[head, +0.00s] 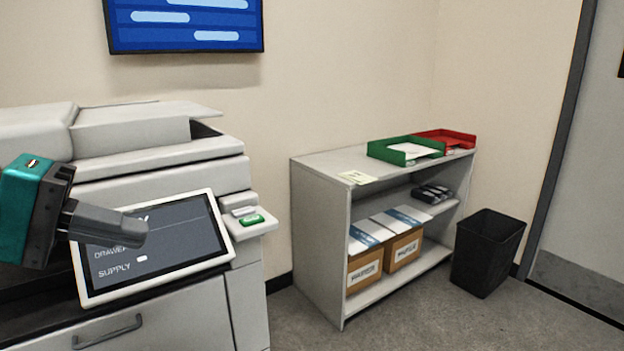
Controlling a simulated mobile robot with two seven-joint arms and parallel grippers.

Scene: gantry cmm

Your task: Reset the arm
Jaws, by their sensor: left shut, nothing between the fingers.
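My left gripper (140,236) comes in from the left edge, teal and dark grey, with its fingers together and empty. Its fingers point right and lie in front of the tilted touchscreen (180,236) of the large grey copier (160,170), covering part of the screen text. I cannot tell whether the fingertips touch the screen. The words "DRAWER" and "SUPPLY" show on the screen. A green button (252,220) sits on a small ledge to the right of the screen. My right gripper is not in view.
A grey shelf (318,230) holds a green tray (405,150), a red tray (446,138) and paper boxes (403,250). A black bin (488,252) stands right of it, near a door (590,190). A wall display (183,25) hangs above the copier. Floor in front of the shelf is clear.

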